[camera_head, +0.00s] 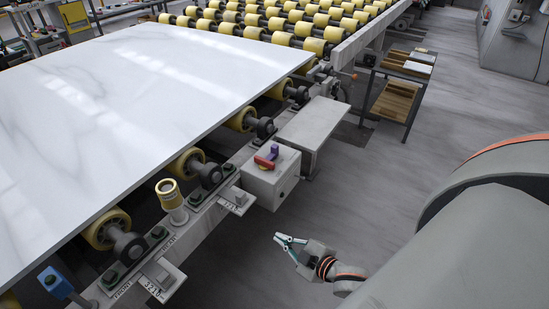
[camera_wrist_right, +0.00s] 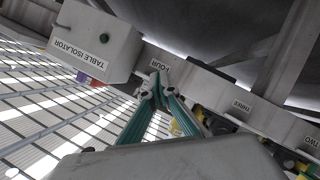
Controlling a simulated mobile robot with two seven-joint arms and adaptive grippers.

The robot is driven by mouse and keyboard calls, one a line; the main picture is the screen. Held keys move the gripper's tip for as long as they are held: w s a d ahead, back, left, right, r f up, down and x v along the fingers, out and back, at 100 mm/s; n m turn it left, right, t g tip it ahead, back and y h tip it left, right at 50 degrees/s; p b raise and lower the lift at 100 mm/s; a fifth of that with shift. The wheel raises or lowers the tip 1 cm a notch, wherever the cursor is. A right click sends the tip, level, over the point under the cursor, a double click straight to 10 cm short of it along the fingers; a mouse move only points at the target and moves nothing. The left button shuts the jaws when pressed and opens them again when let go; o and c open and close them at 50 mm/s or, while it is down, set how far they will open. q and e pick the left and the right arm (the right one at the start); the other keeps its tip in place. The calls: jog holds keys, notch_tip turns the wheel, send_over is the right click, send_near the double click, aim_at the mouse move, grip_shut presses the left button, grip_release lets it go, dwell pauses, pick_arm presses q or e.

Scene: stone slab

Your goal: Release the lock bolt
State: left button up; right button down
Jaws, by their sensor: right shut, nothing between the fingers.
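In the head view a grey box (camera_head: 272,180) on the frame's side carries a red handle (camera_head: 264,162) and a purple piece (camera_head: 272,152). The wrist view shows the box labelled TABLE ISOLATOR (camera_wrist_right: 112,32), with the purple piece (camera_wrist_right: 82,77) at its edge. I cannot tell for sure which part is the lock bolt. My right gripper (camera_head: 284,239) has teal fingers and is shut and empty, in the air below the box and apart from it. It also shows in the wrist view (camera_wrist_right: 157,82), in front of a rail labelled FOUR, THREE and TWO. My left gripper is not in view.
A white stone slab (camera_head: 140,90) lies on yellow rollers. Along its near edge stand a yellow-topped post (camera_head: 170,194), a blue block (camera_head: 54,282) and brackets with number scales (camera_head: 160,279). A grey shelf (camera_head: 312,125) adjoins the box.

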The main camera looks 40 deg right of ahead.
jog(key=w+d+r+n+t+b, duration=0.25)
jog(key=w+d+r+n, duration=0.3)
jog(key=w+d, duration=0.4)
jog(key=n+t+y, duration=0.1)
jog(key=n+t, duration=0.1)
jog(key=n, duration=0.3)
send_near(275, 155)
jog(key=w, duration=0.2)
jog(key=w+a+r, duration=0.1)
jog(key=w, duration=0.1)
jog(key=w+a+r, duration=0.1)
jog(key=w, duration=0.1)
jog(key=shift+w+a+b, duration=0.15)
jog(key=shift+w+b, duration=0.15)
jog(key=shift+b, duration=0.05)
jog(key=shift+w, duration=0.55)
jog(key=shift+w+a, duration=0.1)
jog(key=shift+w, duration=0.05)
jog(key=d, duration=0.1)
jog(key=w+d+b, duration=0.1)
jog(key=d, duration=0.2)
jog(key=shift+w+f, duration=0.2)
jog(key=shift+w, duration=0.1)
jog(key=shift+w+d+r, duration=0.1)
jog(key=shift+d+r, duration=0.1)
jog(key=shift+r, duration=0.1)
